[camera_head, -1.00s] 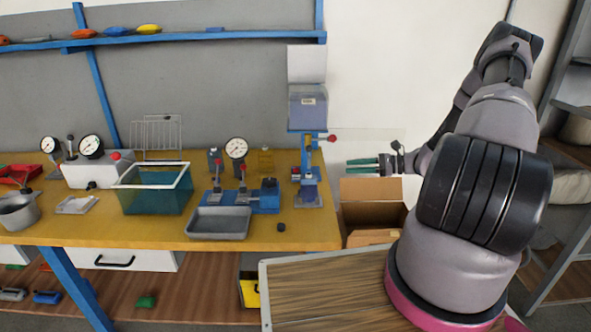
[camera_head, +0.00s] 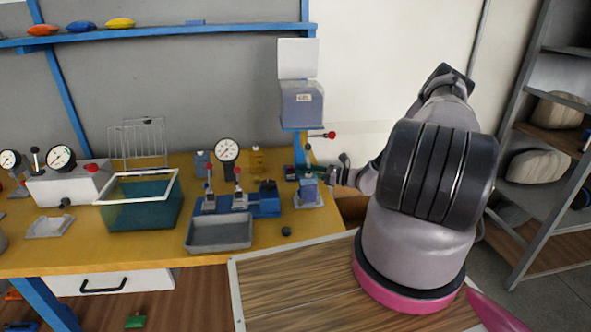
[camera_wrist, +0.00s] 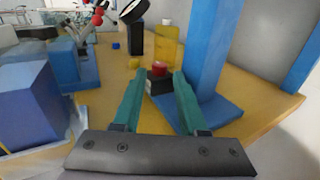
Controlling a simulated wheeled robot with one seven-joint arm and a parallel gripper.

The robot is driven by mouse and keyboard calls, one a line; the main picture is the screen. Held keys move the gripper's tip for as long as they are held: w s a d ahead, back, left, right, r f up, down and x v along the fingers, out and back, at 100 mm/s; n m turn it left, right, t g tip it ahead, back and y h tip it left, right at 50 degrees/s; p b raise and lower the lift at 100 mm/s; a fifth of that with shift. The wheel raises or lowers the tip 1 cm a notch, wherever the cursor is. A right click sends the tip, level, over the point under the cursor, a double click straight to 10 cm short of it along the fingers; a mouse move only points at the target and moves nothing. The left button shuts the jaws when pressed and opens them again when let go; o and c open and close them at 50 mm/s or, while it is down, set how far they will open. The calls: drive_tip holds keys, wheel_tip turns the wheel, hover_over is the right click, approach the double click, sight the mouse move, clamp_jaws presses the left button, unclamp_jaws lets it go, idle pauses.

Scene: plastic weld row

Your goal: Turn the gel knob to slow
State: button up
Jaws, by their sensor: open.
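A small black box with a round red knob (camera_wrist: 159,68) stands on the yellow bench beside the blue column (camera_wrist: 212,45) in the wrist view. The box also shows in the head view (camera_head: 291,173), small, just left of the column. I cannot read any slow mark or the knob's setting. My gripper (camera_wrist: 159,78) is open, its two teal fingers pointing at the knob, one on either side of it in the picture. Whether they touch it I cannot tell. In the head view my gripper (camera_head: 322,174) is at the column, its fingers largely hidden.
A blue block (camera_wrist: 32,105) on a pale base stands close left of my fingers. A labelled clear bin (camera_head: 302,103) sits on the column, with a red-ball lever (camera_head: 330,135) below it. A dark knob (camera_head: 286,231) is near the bench's front edge.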

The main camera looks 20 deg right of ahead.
sight(296, 178)
drive_tip(key=shift+x, duration=1.85)
clamp_jaws()
drive_tip(key=shift+w+d+n+g+y, duration=0.15)
drive_tip(key=shift+n+g+y, duration=0.4)
drive_tip(key=shift+n+g, duration=0.4)
drive_tip(key=shift+w+d+n+g+y, duration=0.15)
drive_tip(key=shift+n+g+y, duration=0.45)
drive_tip(key=shift+g, duration=0.55)
drive_tip(key=shift+a, duration=0.1)
unclamp_jaws()
drive_tip(key=v, duration=1)
drive_tip(key=shift+s+d+r, duration=0.1)
drive_tip(key=shift+s+d, duration=0.1)
drive_tip(key=shift+d, duration=0.15)
